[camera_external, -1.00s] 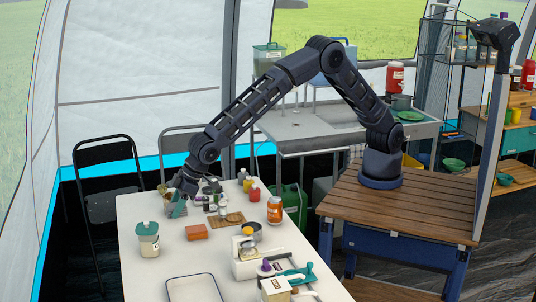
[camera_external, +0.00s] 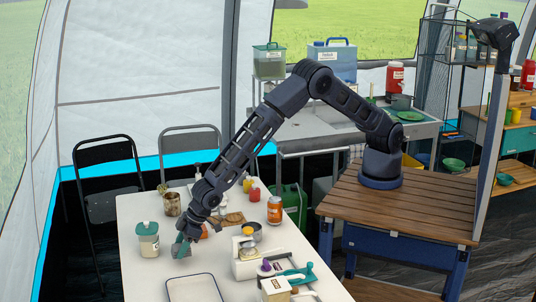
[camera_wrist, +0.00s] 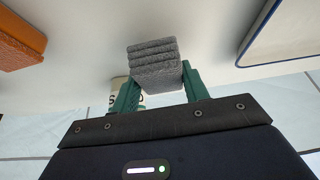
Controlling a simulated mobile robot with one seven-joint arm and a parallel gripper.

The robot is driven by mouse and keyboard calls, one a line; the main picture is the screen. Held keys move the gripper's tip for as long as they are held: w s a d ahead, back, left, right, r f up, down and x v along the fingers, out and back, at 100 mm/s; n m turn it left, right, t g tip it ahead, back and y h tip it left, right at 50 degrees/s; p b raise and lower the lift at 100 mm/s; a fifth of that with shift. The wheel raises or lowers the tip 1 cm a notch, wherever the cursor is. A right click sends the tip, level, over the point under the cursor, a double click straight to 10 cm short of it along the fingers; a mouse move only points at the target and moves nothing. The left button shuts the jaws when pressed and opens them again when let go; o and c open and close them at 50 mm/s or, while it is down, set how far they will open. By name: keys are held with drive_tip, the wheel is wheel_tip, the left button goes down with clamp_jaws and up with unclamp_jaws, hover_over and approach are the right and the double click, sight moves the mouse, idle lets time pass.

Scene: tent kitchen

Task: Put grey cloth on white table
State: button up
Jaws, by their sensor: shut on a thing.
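The grey cloth (camera_wrist: 153,62) is a folded, layered block in the wrist view. My gripper (camera_external: 181,246) is shut on it, with a green finger on each side. In the external view the cloth is small and mostly hidden by the gripper. The white table (camera_external: 137,280) lies under the gripper, and its top also fills the upper wrist view (camera_wrist: 90,50). The cloth is low over the front part of the table. I cannot tell whether it touches the top.
A green-lidded jar (camera_external: 148,241) stands just left of my gripper. A dark-rimmed white tray (camera_external: 192,290) lies in front. An orange block (camera_wrist: 18,40) is partly hidden behind my arm in the external view. A white appliance (camera_external: 246,266) stands to the right.

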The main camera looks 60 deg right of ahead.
drive_tip(key=shift+f, duration=1.3)
drive_tip(key=shift+f, duration=0.15)
drive_tip(key=o, duration=1)
drive_tip(key=shift+s+d+r, duration=0.1)
drive_tip(key=shift+s+r, duration=0.05)
drive_tip(key=shift+r, duration=0.45)
drive_tip(key=v, duration=1.1)
